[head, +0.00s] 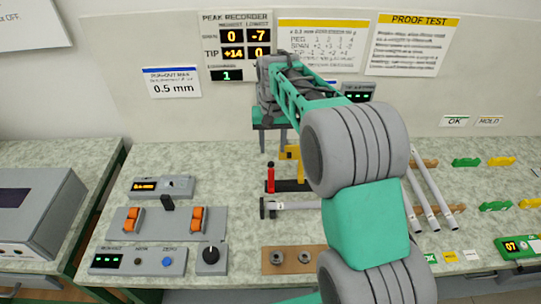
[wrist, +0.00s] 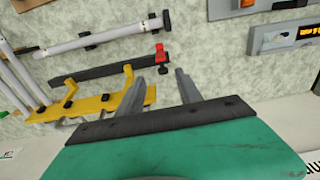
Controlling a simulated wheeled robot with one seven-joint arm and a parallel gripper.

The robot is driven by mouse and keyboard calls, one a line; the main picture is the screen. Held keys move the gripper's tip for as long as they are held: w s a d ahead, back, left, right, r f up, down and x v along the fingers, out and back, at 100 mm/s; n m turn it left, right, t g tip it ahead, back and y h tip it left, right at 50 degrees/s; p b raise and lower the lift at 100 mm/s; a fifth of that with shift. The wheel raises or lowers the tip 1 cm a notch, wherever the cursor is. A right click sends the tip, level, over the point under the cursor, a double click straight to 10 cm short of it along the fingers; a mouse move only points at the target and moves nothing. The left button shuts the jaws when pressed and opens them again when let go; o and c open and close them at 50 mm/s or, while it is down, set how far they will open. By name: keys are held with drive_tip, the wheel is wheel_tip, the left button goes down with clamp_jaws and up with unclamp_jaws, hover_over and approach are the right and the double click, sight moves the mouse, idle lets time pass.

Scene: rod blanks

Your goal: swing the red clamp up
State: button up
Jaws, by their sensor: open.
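The red clamp (head: 270,180) is at the left end of a dark bar (head: 291,185) on the bench, with a black knob at its tip. In the head view it shows as a short upright red piece; I cannot tell its exact swing angle. In the wrist view the red clamp (wrist: 159,53) lies just beyond my fingertips, at the end of the dark bar (wrist: 95,73). My gripper (head: 273,146) points down above the back of the bench, behind the clamp and apart from it. Its two fingers show open and empty in the wrist view (wrist: 160,78).
A yellow bracket (wrist: 88,107) stands beside the dark bar. A grey rod (head: 298,206) with black ends lies in front of the clamp. Several rods (head: 428,205) lie to the right. Switch panels (head: 165,222) stand at the left. My arm hides part of the bench's middle.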

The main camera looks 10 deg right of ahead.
sight(271, 163)
drive_tip(key=shift+w+f, duration=0.75)
drive_tip(key=shift+w, duration=0.25)
wheel_tip(271, 163, down, 8)
drive_tip(key=shift+r+p, duration=0.15)
drive_tip(key=shift+p, duration=0.9)
drive_tip(key=shift+c, duration=0.5)
clamp_jaws()
drive_tip(key=shift+w, duration=0.1)
